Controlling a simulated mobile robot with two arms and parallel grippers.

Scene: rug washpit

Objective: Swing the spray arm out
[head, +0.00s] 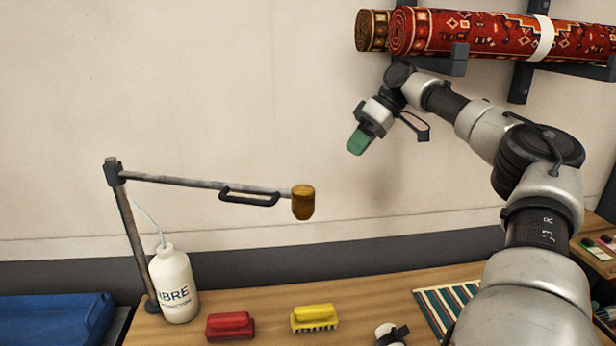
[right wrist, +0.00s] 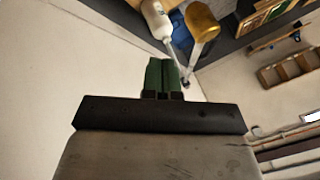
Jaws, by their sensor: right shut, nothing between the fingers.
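The spray arm (head: 180,182) is a grey bar reaching right from the top of an upright post (head: 134,230). It has a black handle (head: 250,198) and a brass nozzle (head: 303,202) hanging at its free end. My right gripper (head: 357,143), with green fingers, is up and to the right of the nozzle, apart from it. Its fingers are shut and empty. In the right wrist view the shut fingers (right wrist: 164,76) show in front of the nozzle (right wrist: 202,22), which lies beyond them. My left gripper is not in view.
A white bottle (head: 173,285) with a thin tube stands beside the post. A red brush (head: 230,325) and a yellow brush (head: 314,318) lie on the wooden bench (head: 268,305). Rolled rugs (head: 470,33) rest on wall brackets above. A blue thing (head: 50,318) is at lower left.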

